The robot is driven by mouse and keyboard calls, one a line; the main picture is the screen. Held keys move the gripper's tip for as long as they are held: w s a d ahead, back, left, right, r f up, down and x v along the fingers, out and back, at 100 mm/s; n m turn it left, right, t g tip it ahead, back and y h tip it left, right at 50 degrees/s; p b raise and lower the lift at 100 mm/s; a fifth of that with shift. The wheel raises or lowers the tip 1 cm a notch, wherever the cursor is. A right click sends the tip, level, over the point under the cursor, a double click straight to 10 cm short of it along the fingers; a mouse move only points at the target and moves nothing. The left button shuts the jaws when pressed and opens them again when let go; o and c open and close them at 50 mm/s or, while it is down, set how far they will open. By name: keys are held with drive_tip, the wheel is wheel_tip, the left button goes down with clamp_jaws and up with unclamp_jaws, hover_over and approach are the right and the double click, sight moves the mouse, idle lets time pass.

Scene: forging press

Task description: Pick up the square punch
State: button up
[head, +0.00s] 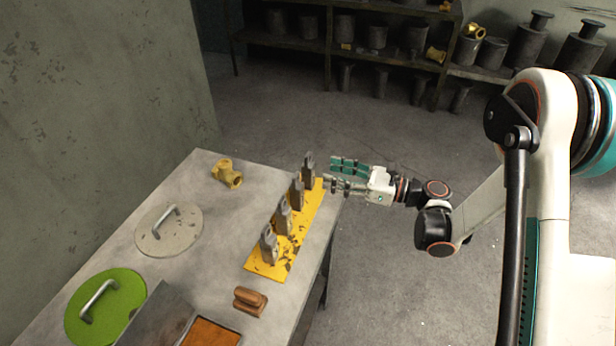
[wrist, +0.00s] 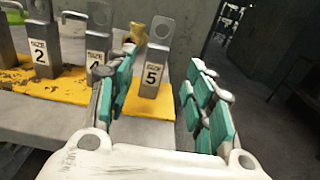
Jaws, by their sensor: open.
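Several grey metal punches stand upright in a row on a yellow plate (head: 266,272) along the table's right edge. In the wrist view their labels read size 2 (wrist: 41,50), size 4 (wrist: 97,45) and size 5 (wrist: 153,65). I cannot tell from their shapes which one is the square punch. My gripper (head: 333,172) is open and empty, just right of the farthest punch (head: 308,172). In the wrist view my gripper (wrist: 163,98) has teal-padded fingers spread apart, with the size 5 punch showing between them, beyond the fingers. The left finger partly covers the size 4 punch.
On the table (head: 195,262) are a brass fitting (head: 227,173), a grey round lid (head: 169,229), a green round lid (head: 105,308) and a brown wooden-looking block (head: 250,301). Shelves with dark cylinders (head: 376,37) stand at the back. The floor right of the table is clear.

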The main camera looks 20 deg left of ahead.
sight(313, 170)
drive_tip(key=shift+w+a+b, duration=0.1)
drive_tip(key=shift+a+b, duration=0.2)
drive_tip(key=shift+a, duration=1.15)
drive_tip(key=a+b, duration=0.2)
drive_tip(key=a, duration=0.2)
drive_tip(key=shift+a, duration=0.1)
drive_tip(key=shift+a+r, duration=0.1)
drive_tip(key=shift+a, duration=0.35)
clamp_jaws()
